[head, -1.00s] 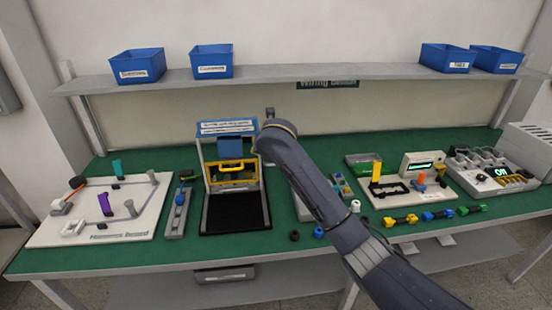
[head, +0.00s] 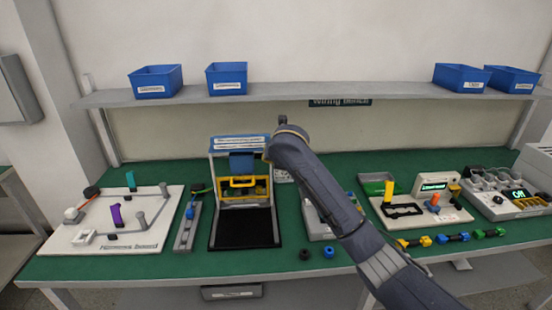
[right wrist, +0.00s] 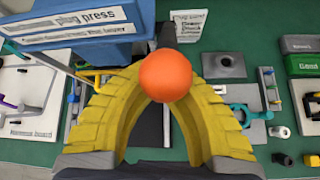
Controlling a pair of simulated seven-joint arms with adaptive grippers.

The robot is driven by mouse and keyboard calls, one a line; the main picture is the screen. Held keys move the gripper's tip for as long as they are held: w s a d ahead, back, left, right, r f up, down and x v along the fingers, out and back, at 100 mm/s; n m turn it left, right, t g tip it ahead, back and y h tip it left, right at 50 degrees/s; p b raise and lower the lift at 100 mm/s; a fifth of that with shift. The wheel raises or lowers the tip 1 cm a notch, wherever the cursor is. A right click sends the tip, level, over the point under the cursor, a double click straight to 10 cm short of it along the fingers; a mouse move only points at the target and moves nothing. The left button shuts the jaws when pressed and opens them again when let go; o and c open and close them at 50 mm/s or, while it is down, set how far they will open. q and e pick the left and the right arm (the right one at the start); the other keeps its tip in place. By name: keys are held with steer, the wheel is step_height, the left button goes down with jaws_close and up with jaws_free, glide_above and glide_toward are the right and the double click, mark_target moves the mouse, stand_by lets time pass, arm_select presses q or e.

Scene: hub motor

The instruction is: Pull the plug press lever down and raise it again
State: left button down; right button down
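The plug press (head: 240,162) stands left of centre on the bench, with a blue head, a white sign and a yellow frame below. Its blue top and sign also show at the upper left of the right wrist view (right wrist: 85,25). The lever's orange ball knob (right wrist: 165,77) sits between the yellow fingertips of my right gripper (right wrist: 168,85). The fingers close in on it from both sides, and the knob hides the contact. A dark bar shows behind the knob. In the head view my right arm hides its gripper and the lever. My left gripper is out of view.
A wiring board (head: 115,235) with upright parts lies at the left. Right of the press are a grey-white station (head: 400,212) and a power unit (head: 505,205). Small coloured connectors lie near the front edge. Blue bins (head: 155,82) stand on the shelf above.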

steer(key=a+v, duration=0.1)
steer(key=v, duration=0.8)
steer(key=shift+s+d, duration=0.2)
steer(key=shift+s, duration=0.1)
steer(key=shift+r, duration=0.1)
